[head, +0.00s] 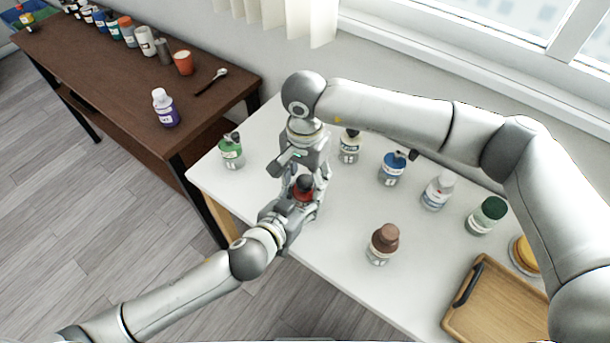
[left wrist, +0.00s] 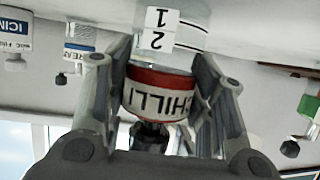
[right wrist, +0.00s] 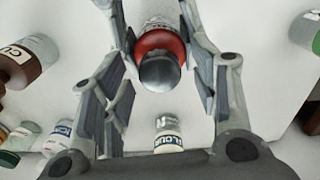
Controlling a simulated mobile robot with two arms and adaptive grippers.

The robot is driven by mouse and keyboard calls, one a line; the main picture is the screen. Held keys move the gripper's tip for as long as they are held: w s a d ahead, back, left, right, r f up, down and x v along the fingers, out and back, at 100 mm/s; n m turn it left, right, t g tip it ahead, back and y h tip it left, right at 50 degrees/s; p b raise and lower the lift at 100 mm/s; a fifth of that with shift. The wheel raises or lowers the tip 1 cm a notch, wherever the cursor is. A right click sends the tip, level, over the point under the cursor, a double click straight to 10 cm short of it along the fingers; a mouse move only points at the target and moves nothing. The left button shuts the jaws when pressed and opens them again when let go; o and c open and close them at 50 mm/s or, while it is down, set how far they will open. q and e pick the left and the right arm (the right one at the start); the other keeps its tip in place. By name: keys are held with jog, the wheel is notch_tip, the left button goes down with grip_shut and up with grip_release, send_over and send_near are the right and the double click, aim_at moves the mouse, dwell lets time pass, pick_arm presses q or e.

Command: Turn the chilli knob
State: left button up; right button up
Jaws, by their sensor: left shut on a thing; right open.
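The chilli jar (head: 302,196) has a clear body, a red band with a CHILLI label and a dark knob (head: 305,182) on top. In the left wrist view the jar (left wrist: 165,88) appears upside down between the fingers of my left gripper (left wrist: 165,62), which is shut on it. My right gripper (head: 304,172) comes down from above, its fingers open on both sides of the knob. In the right wrist view the dark knob (right wrist: 160,71) and red band (right wrist: 160,42) lie between those fingers. I cannot tell whether they touch the knob.
A green-labelled jar (head: 231,152) stands left of the grippers. A blue jar (head: 392,168), a brown-topped jar (head: 382,245) and several others stand to the right on the white table. A wooden tray (head: 497,308) lies at the lower right. A dark side table (head: 110,85) holds more bottles.

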jog(key=c, duration=1.1)
jog(key=shift+m, duration=0.5)
jog(key=m, duration=0.4)
jog(key=shift+m, duration=0.3)
jog(key=m, duration=0.5)
jog(key=shift+m, duration=0.3)
jog(key=m, duration=1)
jog(key=shift+m, duration=0.5)
